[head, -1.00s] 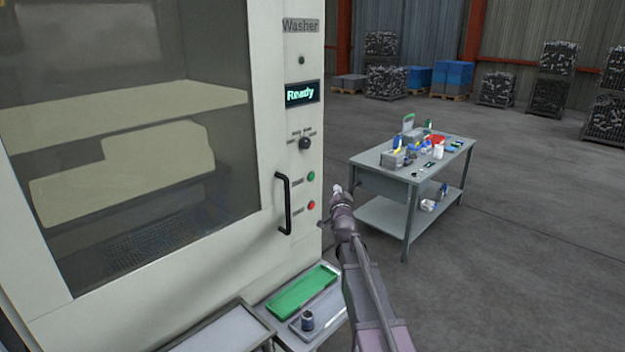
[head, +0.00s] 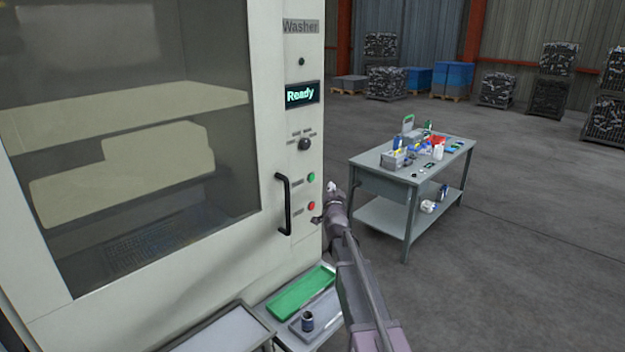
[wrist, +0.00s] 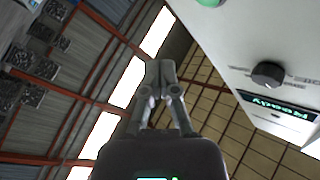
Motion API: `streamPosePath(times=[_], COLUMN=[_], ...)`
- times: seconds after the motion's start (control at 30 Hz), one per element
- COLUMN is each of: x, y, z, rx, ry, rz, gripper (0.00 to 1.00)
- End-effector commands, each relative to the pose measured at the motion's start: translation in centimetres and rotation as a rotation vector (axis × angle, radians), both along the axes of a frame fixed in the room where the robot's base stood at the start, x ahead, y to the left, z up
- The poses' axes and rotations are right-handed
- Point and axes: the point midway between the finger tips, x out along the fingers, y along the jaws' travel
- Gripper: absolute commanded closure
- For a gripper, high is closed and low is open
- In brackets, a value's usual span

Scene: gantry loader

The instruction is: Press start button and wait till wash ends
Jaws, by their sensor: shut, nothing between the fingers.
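The washer (head: 262,130) stands at the left with its glass door closed and a black handle (head: 284,204). Its display (head: 302,95) reads "Ready". On its right panel a green button (head: 311,177) sits above a red button (head: 311,206). My gripper (head: 331,187) is just right of the panel, near the height of the green button and apart from it. In the wrist view my gripper (wrist: 160,66) is shut and empty, pointing upward in the picture. The green button (wrist: 208,2) shows there at the top edge, cut off, and the display (wrist: 275,107) at the right.
A black knob (head: 305,144) sits above the buttons. Below the panel are a green tray (head: 299,292) and a grey tray holding a small dark cylinder (head: 307,321). A grey workbench (head: 385,176) with several items stands to the right. Open floor lies beyond.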

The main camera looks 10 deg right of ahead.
Motion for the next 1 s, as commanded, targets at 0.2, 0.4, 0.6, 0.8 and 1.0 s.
streamPosePath(times=[0.2, 0.4, 0.6, 0.8, 1.0], x=[2.1, 3.7, 4.6, 4.9, 4.8], y=[1.5, 2.5, 3.3, 3.6, 3.6], z=[0.0, 0.0, 0.0, 0.0, 0.0], rx=[0.001, 0.0, 0.0, 0.0, 0.0], ry=[0.001, -0.001, -0.001, 0.0, 0.0], rz=[0.002, 0.001, 0.001, 0.0, 0.0], gripper=[1.0, 1.0, 1.0, 1.0, 1.0])
